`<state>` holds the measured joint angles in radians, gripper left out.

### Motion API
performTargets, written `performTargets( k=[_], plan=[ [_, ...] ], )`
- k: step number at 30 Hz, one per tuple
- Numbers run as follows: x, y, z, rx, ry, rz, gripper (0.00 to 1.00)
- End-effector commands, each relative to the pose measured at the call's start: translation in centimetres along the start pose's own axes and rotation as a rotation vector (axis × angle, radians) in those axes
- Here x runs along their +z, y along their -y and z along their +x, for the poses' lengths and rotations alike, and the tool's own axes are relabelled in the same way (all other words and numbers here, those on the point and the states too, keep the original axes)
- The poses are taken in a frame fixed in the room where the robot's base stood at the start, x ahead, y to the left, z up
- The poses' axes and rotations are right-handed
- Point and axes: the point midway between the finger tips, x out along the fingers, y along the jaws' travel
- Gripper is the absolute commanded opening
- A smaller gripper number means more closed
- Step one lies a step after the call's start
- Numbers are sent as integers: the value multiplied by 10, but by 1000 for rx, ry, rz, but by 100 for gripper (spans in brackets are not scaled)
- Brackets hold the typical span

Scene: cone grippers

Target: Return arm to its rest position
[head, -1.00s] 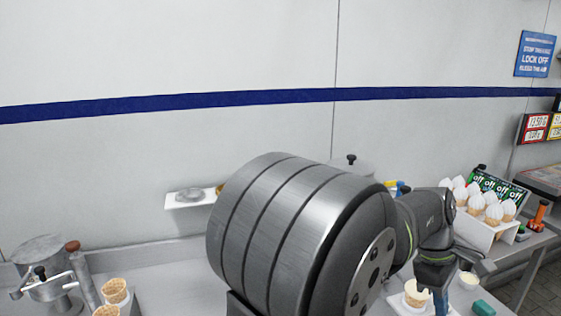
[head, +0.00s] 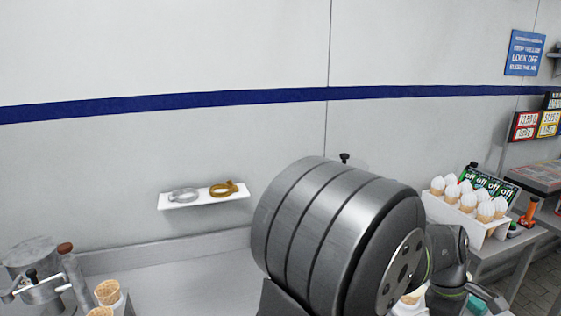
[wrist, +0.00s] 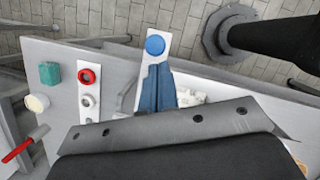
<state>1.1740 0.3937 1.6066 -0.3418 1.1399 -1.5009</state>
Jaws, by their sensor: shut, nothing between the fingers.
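My arm's large grey rounded link fills the lower middle of the head view, with the smaller wrist joints to its right. My gripper is hidden in the head view. In the wrist view its two blue fingers (wrist: 158,88) lie side by side, shut, with nothing between them. They point toward a white strip with a blue round top (wrist: 155,45), seen beyond the tips; I cannot tell how far off that is.
A crate of filled cones (head: 470,205) stands on the counter at right. A wall shelf (head: 190,202) holds two rings. Empty cones (head: 107,292) stand at lower left. The wrist view shows a green block (wrist: 50,73), a white cup (wrist: 37,103) and a red ring (wrist: 88,76).

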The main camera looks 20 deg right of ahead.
Motion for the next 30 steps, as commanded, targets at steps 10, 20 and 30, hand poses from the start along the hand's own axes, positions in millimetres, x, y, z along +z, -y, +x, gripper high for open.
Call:
performTargets(
  k=[10, 20, 30],
  plan=[
    [-58, -31, -18, 1, -1, -5, 0],
    [-87, -39, -30, 0, -1, -2, 0],
    [-88, -39, -31, -1, -2, 0, 6]
  ],
)
